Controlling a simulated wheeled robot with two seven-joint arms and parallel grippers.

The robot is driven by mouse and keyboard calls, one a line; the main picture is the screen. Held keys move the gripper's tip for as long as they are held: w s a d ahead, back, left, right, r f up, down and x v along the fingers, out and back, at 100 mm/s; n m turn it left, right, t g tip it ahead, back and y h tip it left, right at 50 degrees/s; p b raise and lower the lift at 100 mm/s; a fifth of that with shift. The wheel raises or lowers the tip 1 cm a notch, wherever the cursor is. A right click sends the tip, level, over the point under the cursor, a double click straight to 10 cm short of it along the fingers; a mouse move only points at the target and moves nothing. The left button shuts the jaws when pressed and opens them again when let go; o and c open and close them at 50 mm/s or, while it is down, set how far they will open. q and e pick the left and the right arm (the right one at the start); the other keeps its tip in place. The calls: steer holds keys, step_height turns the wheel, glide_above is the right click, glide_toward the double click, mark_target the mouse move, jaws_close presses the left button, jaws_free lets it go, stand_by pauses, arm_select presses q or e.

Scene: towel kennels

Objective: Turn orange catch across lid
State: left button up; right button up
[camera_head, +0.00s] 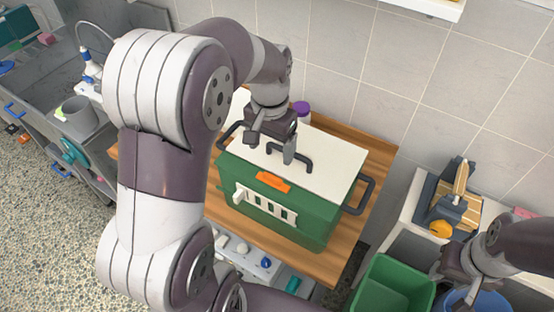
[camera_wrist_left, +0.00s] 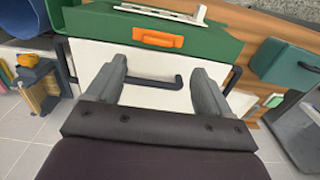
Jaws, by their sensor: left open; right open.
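A green box (camera_head: 260,200) with a white lid (camera_head: 335,160) stands on a wooden top. The orange catch (camera_head: 272,181) is on the box's upper front edge, by the edge of the lid. It also shows in the left wrist view (camera_wrist_left: 158,39) as a short orange bar lying along the edge. A dark lid handle (camera_wrist_left: 150,82) is behind it. My left gripper (camera_head: 271,147) is open and empty above the lid, close to the handle and apart from the catch. My right gripper (camera_head: 462,272) is at the lower right, far from the box.
Dark side handles (camera_head: 364,194) stick out from the box. A green bin (camera_head: 392,288) and a blue bucket (camera_head: 466,300) stand at the lower right. A grey sink unit is at the left. The tiled wall (camera_head: 420,60) is behind the box.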

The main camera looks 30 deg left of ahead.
arm_select(q)
steer(key=p, duration=0.1)
glide_above(273, 176)
steer(key=s, duration=0.1)
step_height(273, 176, down, 4)
steer(key=shift+s+f, duration=0.1)
steer(key=shift+s, duration=0.05)
steer(key=f, duration=0.1)
steer(key=w+f, duration=0.1)
steer(key=f, duration=0.1)
steer(key=w+f+p, duration=0.1)
steer(key=shift+f, duration=0.4)
steer(key=shift+s+a+f, duration=0.1)
steer(key=shift+s+f, duration=0.05)
steer(key=shift+f, duration=0.1)
steer(key=shift+s+r, duration=0.1)
steer(key=shift+s, duration=0.35)
steer(key=shift+c, duration=0.3)
steer(key=shift+w, duration=0.2)
steer(key=c, duration=1)
arm_select(e)
steer(key=shift+d+r, duration=0.2)
steer(key=shift+r, duration=0.7)
